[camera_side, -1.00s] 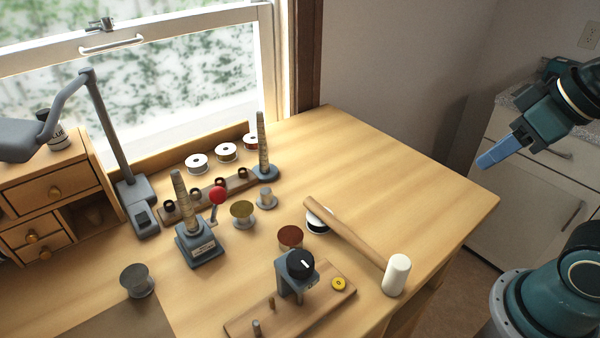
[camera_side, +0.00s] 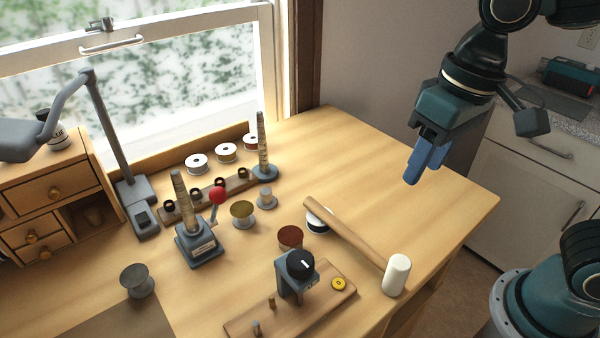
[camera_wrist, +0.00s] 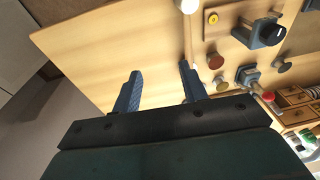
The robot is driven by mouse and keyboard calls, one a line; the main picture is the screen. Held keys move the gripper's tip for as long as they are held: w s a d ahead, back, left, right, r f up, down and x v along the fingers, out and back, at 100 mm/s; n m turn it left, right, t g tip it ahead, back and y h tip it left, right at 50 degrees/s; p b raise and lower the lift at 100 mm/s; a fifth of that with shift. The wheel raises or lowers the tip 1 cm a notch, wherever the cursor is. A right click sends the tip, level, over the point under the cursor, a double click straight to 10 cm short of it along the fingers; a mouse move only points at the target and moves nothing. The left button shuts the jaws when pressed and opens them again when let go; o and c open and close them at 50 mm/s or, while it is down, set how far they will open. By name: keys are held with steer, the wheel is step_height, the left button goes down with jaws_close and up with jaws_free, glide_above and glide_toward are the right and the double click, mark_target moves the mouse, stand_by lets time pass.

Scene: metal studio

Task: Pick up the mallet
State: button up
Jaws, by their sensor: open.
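The mallet has a wooden handle (camera_side: 346,232) and a white head (camera_side: 397,275). It lies near the right front edge of the bench, its handle end by a white-and-black spool. In the wrist view the white head (camera_wrist: 188,6) shows at the top edge, and the handle runs down from it, partly behind a finger. My gripper (camera_side: 424,178) is above the right part of the bench, up and to the right of the mallet, apart from it. In the wrist view its two blue fingers (camera_wrist: 158,82) are spread with nothing between them.
A wooden board (camera_side: 318,305) with a black-knobbed device (camera_side: 299,268) and a yellow disc stands left of the mallet head. A copper-coloured spool (camera_side: 290,238) is beside the handle. Ringed cones, spools and a lamp (camera_side: 108,130) stand farther left. The bench's far right (camera_side: 400,165) is clear.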

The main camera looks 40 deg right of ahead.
steer(key=g, duration=0.2)
glide_above(375, 253)
steer(key=f, duration=0.2)
steer(key=shift+r+h, duration=0.1)
steer(key=shift+h, duration=0.3)
steer(key=shift+f, duration=4.3)
steer(key=shift+f, duration=0.1)
steer(key=shift+f, duration=2.5)
jaws_close()
